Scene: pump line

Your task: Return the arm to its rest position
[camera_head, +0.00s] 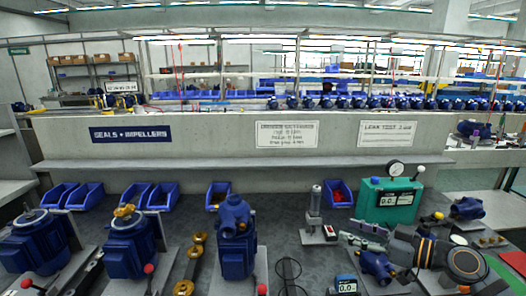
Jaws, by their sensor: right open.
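My right arm comes in at the lower right, low over the grey bench. Its gripper (352,234) points left, with the fingers apart and nothing visible between them. It is in front of the green tester box (388,199) and to the right of the upright press-like stand (316,212). A small blue pump (376,265) sits just below the gripper in the picture; I cannot tell whether they touch. My left arm and gripper are not in view.
Large blue pumps (236,237) stand on plates at the centre and left, near brass-coloured parts (190,262). Blue bins (88,196) line the back of the bench. Another blue pump (467,208) is at the right. A small display (346,285) sits at the front.

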